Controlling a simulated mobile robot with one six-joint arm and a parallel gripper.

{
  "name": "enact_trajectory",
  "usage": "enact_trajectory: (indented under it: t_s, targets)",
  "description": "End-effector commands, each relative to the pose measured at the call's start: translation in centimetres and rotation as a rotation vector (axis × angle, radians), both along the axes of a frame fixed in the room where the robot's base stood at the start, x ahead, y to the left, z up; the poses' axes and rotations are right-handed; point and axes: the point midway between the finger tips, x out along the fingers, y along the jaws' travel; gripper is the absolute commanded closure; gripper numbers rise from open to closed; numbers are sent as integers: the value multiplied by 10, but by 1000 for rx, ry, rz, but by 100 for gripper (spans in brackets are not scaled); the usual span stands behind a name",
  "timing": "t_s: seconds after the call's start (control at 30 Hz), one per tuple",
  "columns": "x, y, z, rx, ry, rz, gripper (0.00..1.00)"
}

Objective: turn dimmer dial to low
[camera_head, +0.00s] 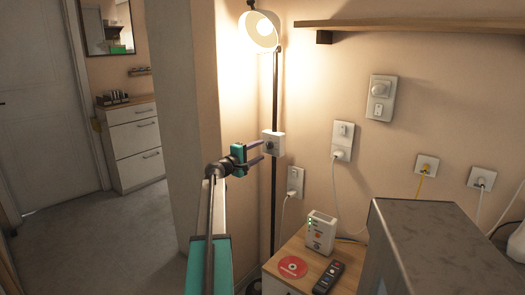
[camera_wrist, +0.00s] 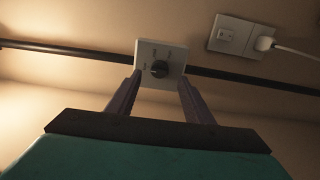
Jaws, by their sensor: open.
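A white dimmer box (camera_head: 273,142) is on the black pole of the lit floor lamp. In the wrist view its square white plate (camera_wrist: 147,52) carries a dark round dial (camera_wrist: 159,69) with small marks too small to read. My gripper (camera_head: 260,151) is open just in front of the box. In the wrist view its two dark fingers (camera_wrist: 158,92) point at the plate, one toward each side of the dial, with nothing held between them. I cannot tell whether the fingertips touch the plate.
The lamp head (camera_head: 259,32) glows above. A wall plate with a knob (camera_head: 380,97) and several outlets are on the wall to the right. Below, a wooden table (camera_head: 275,265) holds a router (camera_head: 321,234), a red disc (camera_head: 292,267) and a remote (camera_head: 328,278). Open floor (camera_head: 145,225) lies left.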

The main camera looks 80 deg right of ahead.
Motion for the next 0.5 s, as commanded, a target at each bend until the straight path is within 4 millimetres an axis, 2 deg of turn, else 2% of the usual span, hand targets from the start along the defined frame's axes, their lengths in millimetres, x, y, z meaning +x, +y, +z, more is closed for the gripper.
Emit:
enact_trajectory:
  t_s: [0.03, 0.5]
  targets:
    - [4, 8, 0, 0, 0, 2, 53]
    - [30, 60, 0, 0, 0, 0, 53]
